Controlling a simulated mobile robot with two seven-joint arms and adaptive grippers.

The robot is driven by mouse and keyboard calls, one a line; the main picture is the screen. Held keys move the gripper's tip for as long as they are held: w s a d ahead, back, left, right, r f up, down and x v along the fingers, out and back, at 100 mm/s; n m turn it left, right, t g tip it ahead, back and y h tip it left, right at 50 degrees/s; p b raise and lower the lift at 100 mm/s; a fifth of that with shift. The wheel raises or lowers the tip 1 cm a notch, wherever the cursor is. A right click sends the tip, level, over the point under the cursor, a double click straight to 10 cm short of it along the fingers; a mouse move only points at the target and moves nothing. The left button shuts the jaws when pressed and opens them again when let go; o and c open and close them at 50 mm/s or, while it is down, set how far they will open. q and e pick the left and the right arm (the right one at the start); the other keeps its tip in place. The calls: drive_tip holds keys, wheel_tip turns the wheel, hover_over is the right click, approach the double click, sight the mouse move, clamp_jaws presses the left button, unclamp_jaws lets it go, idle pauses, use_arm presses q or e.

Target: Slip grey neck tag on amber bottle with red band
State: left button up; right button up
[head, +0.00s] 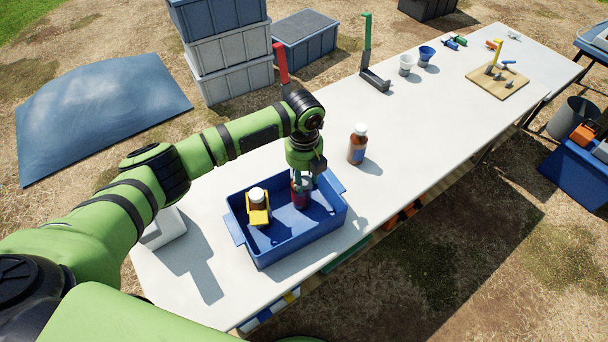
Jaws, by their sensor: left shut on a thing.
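The amber bottle with the red band (301,196) stands in the right part of the blue tray (290,249). My left gripper (303,178) points down right over its top and hides its cap and neck. The gripper is shut on a small greyish piece at the bottle's neck, which looks like the grey neck tag. I cannot tell whether the tag is around the neck or just above it. My right gripper is not in view.
A white-capped bottle with a yellow tag (259,214) stands in the tray's left part. A blue-banded amber bottle (357,150) stands on the white table (420,130) behind it. A green stand (367,60), cups and a wooden board (497,82) are farther back.

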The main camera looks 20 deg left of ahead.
use_arm(q)
drive_tip(key=shift+f, duration=0.1)
drive_tip(key=shift+f+b, duration=0.55)
drive_tip(key=shift+f, duration=0.25)
drive_tip(key=o, duration=0.9)
drive_tip(key=shift+o, duration=0.2)
drive_tip(key=shift+r, duration=0.1)
wheel_tip(320, 180, up, 12)
